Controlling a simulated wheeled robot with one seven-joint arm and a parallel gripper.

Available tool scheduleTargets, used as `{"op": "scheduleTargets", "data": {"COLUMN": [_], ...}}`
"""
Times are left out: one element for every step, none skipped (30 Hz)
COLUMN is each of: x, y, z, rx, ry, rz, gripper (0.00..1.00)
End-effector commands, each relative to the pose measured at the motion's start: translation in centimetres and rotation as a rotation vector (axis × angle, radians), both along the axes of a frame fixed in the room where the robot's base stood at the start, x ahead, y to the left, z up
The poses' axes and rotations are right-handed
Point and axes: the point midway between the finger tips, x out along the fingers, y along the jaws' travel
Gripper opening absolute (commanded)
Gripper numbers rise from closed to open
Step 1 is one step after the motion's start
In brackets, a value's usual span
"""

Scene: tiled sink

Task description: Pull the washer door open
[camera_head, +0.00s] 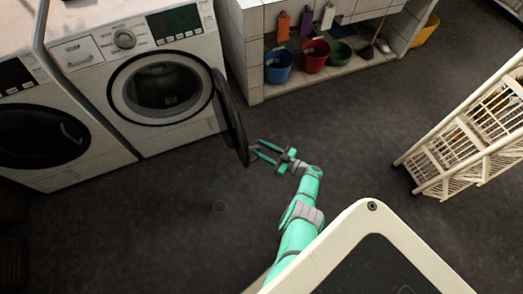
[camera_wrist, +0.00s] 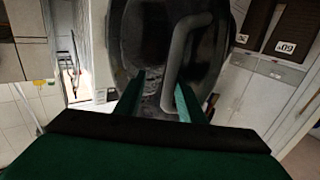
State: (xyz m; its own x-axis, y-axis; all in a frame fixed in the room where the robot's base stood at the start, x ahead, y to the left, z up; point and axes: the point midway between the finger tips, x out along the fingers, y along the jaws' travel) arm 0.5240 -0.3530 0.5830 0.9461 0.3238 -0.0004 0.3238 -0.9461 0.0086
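The white washer (camera_head: 150,75) stands at the upper left in the head view. Its round dark door (camera_head: 231,118) stands swung out wide to the right, and the drum opening (camera_head: 165,88) shows. My gripper (camera_head: 256,151) is just right of the door's lower edge, its two green fingers apart. In the wrist view the dark door (camera_wrist: 150,35) fills the upper middle, with a grey bent bar (camera_wrist: 176,55) on it. My gripper (camera_wrist: 158,97) is open there, and the bar's lower end appears between the fingers, close to the right one. I cannot tell whether they touch.
A second washer (camera_head: 40,130) with its dark door shut stands at the left. A tiled sink base (camera_head: 300,88) holds a blue bucket (camera_head: 278,67), a red bucket (camera_head: 314,56) and a green basin (camera_head: 340,53). A cream rack (camera_head: 465,140) stands at the right. The dark floor between is clear.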

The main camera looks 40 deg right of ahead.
Motion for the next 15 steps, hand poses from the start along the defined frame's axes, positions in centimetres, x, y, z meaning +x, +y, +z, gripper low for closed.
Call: {"op": "scheduleTargets", "data": {"x": [0.03,-0.04,-0.09,-0.12,-0.14,-0.17,-0.19,-0.21,-0.23,-0.25,-0.26,-0.28,-0.30,-0.35,-0.49], "y": [-0.21,-0.26,-0.26,-0.24,-0.22,-0.18,-0.16,-0.13,-0.10,-0.08,-0.07,-0.04,-0.04,-0.05,-0.09], "z": [0.17,0.15,0.11,0.09,0.06,0.02,0.00,-0.03,-0.06,-0.08,-0.09,-0.11,-0.13,-0.14,-0.16], "rx": [-0.001,-0.001,0.000,0.000,0.001,0.002,0.002,0.003,0.002,0.003,0.003,0.003,0.004,0.004,0.004], "ry": [-0.004,-0.004,-0.003,-0.002,-0.002,-0.002,-0.002,-0.001,0.000,0.000,0.000,0.000,0.000,0.000,0.001], "rz": [-0.003,-0.004,-0.004,-0.004,-0.004,-0.003,-0.003,-0.003,-0.003,-0.003,-0.002,-0.002,-0.002,-0.002,-0.002], "gripper": [0.33,0.33,0.33,0.33,0.33,0.33,0.33,0.33,0.33,0.33,0.33,0.33,0.33,0.33,0.33]}}
